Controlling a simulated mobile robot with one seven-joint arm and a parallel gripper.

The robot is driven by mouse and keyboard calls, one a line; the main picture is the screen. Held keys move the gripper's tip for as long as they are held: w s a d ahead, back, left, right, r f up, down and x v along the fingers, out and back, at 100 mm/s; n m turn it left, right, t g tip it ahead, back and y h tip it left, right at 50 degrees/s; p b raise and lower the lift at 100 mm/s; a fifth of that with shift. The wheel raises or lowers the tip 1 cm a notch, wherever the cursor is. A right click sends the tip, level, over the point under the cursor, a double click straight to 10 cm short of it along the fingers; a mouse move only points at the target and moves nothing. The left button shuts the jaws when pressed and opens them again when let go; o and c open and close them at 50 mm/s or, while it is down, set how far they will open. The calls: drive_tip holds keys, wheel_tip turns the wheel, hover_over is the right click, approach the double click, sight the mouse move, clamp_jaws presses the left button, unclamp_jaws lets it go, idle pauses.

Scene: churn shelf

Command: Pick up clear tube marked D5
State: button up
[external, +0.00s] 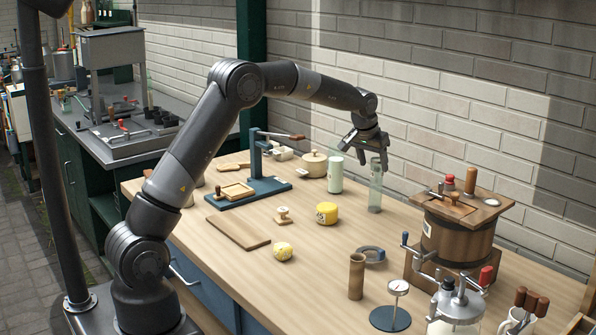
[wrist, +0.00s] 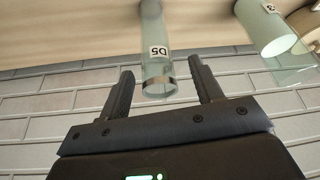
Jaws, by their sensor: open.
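The clear tube marked D5 (external: 375,193) stands upright on the wooden table near the brick wall. In the wrist view the tube (wrist: 156,28) shows its white D5 label and its open rim. My gripper (external: 373,162) points down at the top of the tube. Its jaws (wrist: 160,65) are open, with one finger on each side of the tube's rim in the wrist view. There is a visible gap on both sides. I cannot tell exactly how far the fingertips reach down past the rim.
A pale green cylinder (external: 335,174) stands left of the tube, and a labelled pale cylinder (wrist: 264,28) shows in the wrist view. A cream pot (external: 314,165) is behind it. A wooden barrel (external: 455,238) stands right.

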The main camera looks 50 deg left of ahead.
sight(377, 172)
drive_tip(key=x, duration=0.4)
drive_tip(key=shift+w+d+f, duration=0.15)
drive_tip(key=shift+w+f, duration=0.15)
drive_tip(key=c, duration=1.1)
